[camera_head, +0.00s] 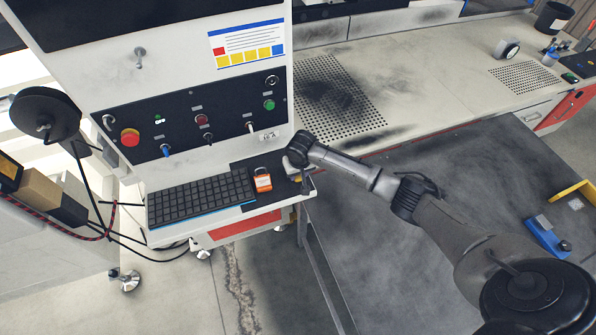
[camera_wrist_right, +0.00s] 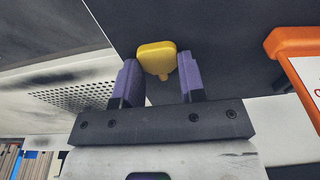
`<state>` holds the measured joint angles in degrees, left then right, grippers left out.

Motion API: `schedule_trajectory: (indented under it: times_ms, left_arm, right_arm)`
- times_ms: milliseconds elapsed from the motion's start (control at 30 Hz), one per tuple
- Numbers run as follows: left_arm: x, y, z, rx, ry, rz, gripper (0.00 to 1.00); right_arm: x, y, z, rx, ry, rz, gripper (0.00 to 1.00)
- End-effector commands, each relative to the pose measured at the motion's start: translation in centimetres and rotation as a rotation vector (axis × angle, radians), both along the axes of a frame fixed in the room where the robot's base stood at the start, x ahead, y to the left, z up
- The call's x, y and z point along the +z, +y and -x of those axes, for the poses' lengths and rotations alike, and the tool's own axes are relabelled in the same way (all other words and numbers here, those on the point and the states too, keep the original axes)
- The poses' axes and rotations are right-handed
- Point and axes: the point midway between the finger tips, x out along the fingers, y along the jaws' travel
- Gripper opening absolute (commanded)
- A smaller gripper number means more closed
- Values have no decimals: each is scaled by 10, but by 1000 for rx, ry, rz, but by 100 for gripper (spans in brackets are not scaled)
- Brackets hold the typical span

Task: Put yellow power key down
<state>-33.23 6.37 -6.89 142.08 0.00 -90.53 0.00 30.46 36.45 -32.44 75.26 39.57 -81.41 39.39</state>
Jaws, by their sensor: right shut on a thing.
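The yellow power key (camera_wrist_right: 157,58) is between the two purple fingers of my right gripper (camera_wrist_right: 161,78) in the right wrist view. The gripper is shut on it, and its rounded yellow end faces the camera. In the head view my right gripper (camera_head: 298,177) is at the right end of the console's keyboard shelf, over or at the dark mat (camera_head: 240,168). The key is mostly hidden there by the gripper and wrist. I cannot tell whether the key touches the mat. My left gripper is not in view.
An orange padlock-shaped tag (camera_head: 262,182) lies just left of the gripper and also shows in the right wrist view (camera_wrist_right: 297,50). A black keyboard (camera_head: 200,202) fills the shelf's left part. The control panel (camera_head: 225,125), with buttons and switches, rises behind.

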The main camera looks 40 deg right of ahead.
Motion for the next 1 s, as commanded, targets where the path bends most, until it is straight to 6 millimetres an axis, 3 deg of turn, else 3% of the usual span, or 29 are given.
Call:
schedule_trajectory:
  times_ms: [300, 633, 1000]
  left_arm:
    - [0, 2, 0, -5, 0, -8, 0]
    - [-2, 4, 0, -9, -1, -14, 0]
    - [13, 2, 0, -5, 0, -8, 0]
  right_arm:
    - [-1, 0, 0, 0, 0, 0, 63]
    - [5, 0, -1, -1, -2, 0, 63]
    - [70, 3, 9, 1, -3, 0, 63]
